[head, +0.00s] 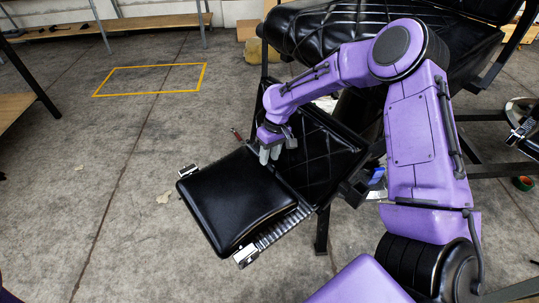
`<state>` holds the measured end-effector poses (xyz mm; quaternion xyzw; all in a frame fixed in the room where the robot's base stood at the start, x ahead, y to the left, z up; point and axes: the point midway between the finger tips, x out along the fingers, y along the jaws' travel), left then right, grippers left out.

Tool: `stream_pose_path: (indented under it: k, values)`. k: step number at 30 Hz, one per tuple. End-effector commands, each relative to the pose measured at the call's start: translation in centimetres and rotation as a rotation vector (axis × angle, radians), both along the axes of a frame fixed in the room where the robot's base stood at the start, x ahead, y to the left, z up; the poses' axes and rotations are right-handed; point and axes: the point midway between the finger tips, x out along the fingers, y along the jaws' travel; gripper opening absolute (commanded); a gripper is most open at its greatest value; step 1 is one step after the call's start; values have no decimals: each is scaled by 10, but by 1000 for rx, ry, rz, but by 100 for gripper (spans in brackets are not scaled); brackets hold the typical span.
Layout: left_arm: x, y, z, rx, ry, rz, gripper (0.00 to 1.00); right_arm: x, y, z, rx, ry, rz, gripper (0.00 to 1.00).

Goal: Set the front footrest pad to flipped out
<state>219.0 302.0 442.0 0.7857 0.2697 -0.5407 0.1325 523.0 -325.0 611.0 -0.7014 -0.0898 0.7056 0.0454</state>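The barber chair's front footrest pad (232,205) is a black padded square at the lower centre-left. It lies face up and extends outward and to the left from the black quilted leg panel (322,150). A ribbed metal strip (283,229) and silver end pieces (245,257) show along its edges. My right gripper (269,156) points down at the inner edge of the pad, near where it meets the leg panel. Its grey fingertips look close together; whether they touch the pad or are fully shut is unclear. My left gripper is out of view.
The black chair seat (308,32) is above and behind the leg panel. A dark metal leg (321,232) stands below the panel. Open concrete floor (120,160) lies left of the pad, with a yellow taped rectangle (150,93) farther back. A wooden bench (110,24) stands at the back.

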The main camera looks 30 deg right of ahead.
Motion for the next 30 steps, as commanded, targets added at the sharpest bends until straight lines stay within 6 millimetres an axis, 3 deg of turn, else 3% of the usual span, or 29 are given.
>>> stream_pose_path:
  k: [2, 6, 30]
  values:
    - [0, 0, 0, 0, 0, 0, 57, 0, 0, 0, 0, 0, 0, 36]
    - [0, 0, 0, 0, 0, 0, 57, 0, 0, 1, 0, 0, 0, 0]
    - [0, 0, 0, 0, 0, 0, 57, 0, 0, 1, 0, -1, 0, 0]
